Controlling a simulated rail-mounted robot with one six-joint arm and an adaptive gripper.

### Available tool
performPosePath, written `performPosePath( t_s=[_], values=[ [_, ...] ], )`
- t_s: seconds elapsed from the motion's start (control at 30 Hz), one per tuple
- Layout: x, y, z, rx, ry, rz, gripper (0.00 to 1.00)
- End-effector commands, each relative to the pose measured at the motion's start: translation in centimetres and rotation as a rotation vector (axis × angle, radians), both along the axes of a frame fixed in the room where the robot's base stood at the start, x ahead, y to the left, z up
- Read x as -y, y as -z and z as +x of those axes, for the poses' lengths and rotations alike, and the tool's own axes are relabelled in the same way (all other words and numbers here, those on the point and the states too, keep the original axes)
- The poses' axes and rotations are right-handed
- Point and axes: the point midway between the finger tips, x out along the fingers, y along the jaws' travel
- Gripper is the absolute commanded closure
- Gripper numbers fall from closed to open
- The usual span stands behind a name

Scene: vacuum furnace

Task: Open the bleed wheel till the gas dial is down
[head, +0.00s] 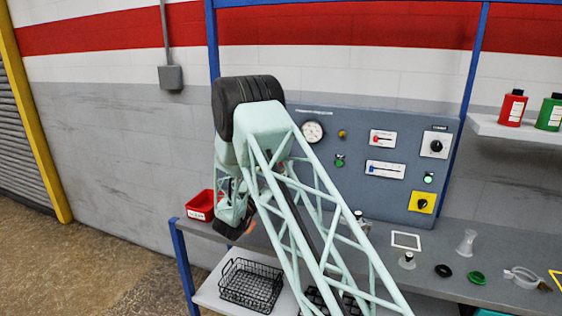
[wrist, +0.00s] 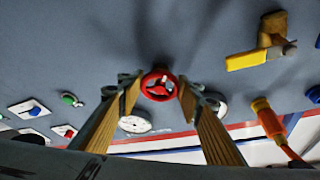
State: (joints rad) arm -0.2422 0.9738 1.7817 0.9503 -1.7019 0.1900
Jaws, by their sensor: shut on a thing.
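The red bleed wheel (wrist: 159,85) shows in the wrist view, on the grey panel, between the tips of my two fingers. My gripper (wrist: 160,88) is shut on the wheel, one finger on each side of its rim. In the head view my arm hides the wheel, and I cannot make out the fingertips. A round white dial (head: 312,131) shows on the panel in the head view, just right of my arm. A white dial (wrist: 135,124) also shows beyond the wheel in the wrist view, partly behind the left finger. Its needle is too small to read.
A yellow lever (wrist: 262,52) and an orange-handled fitting (wrist: 268,118) stick out right of the wheel in the wrist view. The bench carries a red bin (head: 203,206) and small loose parts. A wire basket (head: 250,284) sits on the lower shelf.

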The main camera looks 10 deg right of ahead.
Motion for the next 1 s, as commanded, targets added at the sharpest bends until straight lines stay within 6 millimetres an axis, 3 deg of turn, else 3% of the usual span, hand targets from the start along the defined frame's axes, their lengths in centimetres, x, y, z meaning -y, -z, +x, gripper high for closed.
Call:
performPosePath(
  t_s=[0.17, 0.2, 0.33, 0.77, 1.0],
  values=[
    [0.0, 0.0, 0.0, 0.001, 0.0, 0.001, 0.78],
    [0.0, 0.0, 0.0, 0.001, 0.0, 0.001, 0.64],
    [0.0, 0.0, 0.0, 0.001, 0.0, 0.001, 0.53],
    [-0.2, 0.1, -0.2, 0.0, 0.0, 0.002, 0.53],
    [-1.4, 0.7, -1.2, -0.001, -0.002, 0.001, 0.53]
  ],
)
